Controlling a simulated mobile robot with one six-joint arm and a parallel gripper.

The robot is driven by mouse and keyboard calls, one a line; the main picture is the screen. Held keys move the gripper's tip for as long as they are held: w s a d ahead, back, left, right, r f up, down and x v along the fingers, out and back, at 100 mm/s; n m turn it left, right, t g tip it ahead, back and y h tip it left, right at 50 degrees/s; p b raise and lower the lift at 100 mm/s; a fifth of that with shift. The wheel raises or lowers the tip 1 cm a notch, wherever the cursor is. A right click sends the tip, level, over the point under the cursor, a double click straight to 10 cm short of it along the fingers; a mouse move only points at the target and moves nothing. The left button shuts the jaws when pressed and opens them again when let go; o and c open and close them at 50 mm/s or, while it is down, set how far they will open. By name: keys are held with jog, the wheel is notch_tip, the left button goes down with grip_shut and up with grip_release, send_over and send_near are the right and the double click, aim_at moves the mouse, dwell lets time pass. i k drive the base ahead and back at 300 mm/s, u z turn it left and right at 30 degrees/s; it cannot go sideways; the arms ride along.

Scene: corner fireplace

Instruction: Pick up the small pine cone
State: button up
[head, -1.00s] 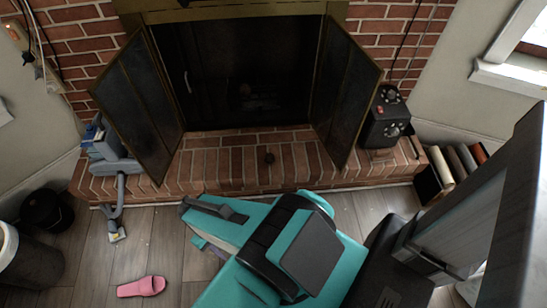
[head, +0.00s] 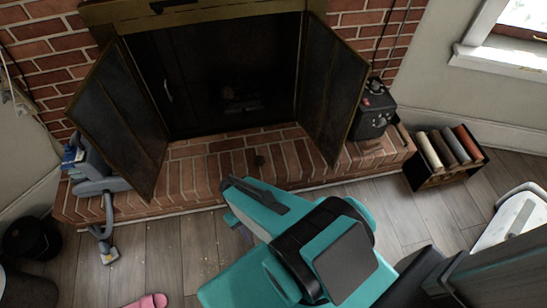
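My gripper (head: 228,198) is at the end of my teal arm, below and a little left of the pine cone in the head view. It is apart from the cone, near the front edge of the hearth. A dark finger shows along its upper side. The arm's own body hides part of the gripper, and the gap between the fingers is not clear.
Two open fireplace doors (head: 118,120) flank the hearth, the right one (head: 331,92) near a black box (head: 373,112). A grey vacuum (head: 95,170) stands left. A rack of rolls (head: 445,158) is right. A pink slipper (head: 148,301) lies on the wooden floor.

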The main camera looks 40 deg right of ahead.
aim_at(260, 160)
jog(key=z, duration=0.75)
jog(key=k, duration=0.95)
jog(key=u, duration=0.05)
jog(key=i, duration=0.85)
